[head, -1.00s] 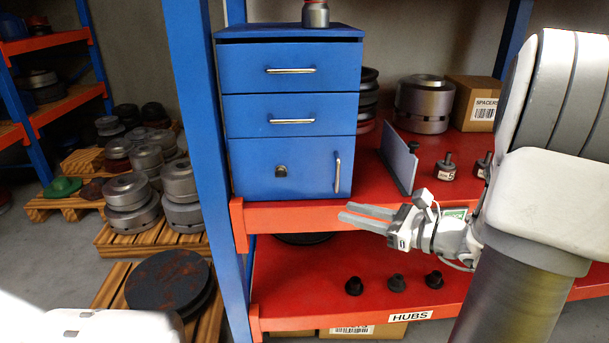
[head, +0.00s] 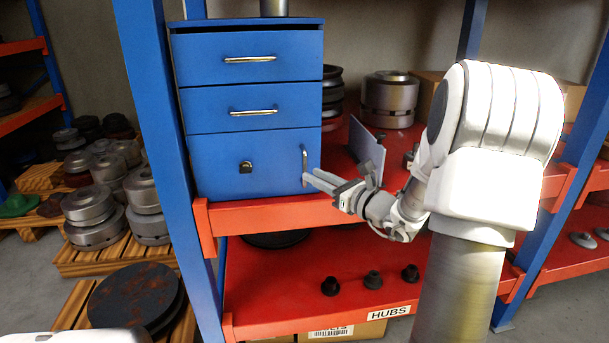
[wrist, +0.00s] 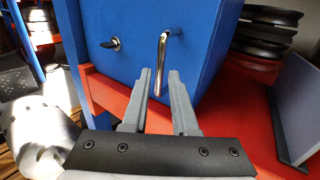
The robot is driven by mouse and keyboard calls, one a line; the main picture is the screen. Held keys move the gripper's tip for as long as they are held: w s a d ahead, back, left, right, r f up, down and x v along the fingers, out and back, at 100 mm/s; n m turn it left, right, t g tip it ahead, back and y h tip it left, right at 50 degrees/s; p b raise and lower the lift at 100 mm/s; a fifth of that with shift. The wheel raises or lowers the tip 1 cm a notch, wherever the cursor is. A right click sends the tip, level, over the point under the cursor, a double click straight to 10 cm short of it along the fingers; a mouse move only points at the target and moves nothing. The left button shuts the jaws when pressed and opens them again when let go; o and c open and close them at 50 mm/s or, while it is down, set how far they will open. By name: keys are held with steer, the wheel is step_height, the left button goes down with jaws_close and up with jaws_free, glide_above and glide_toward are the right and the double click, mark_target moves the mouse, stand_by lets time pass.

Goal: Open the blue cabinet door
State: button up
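The blue cabinet (head: 262,52) stands on the red shelf, with two drawers above a lower door (head: 270,165). The door is shut. It has a dark lock or latch (head: 245,167) at left and a vertical metal handle (head: 304,163) near its right edge. My gripper (head: 309,180) is at the lower end of the handle. In the wrist view, the handle (wrist: 162,62) rises beyond the fingertips (wrist: 160,74), its lower end between or just ahead of them. The two fingers are apart, with nothing clearly gripped. Exact contact with the handle cannot be told.
A grey upright plate (head: 366,152) stands right of the cabinet on the red shelf. Black stacked discs (head: 331,90) and a metal hub (head: 388,100) are behind. A blue rack post (head: 160,130) rises at the cabinet's left.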

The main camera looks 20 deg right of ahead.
mark_target(305, 185)
steer(key=shift+b+x, duration=0.3)
steer(key=shift+x, duration=2)
steer(key=shift+c, duration=0.2)
jaws_close()
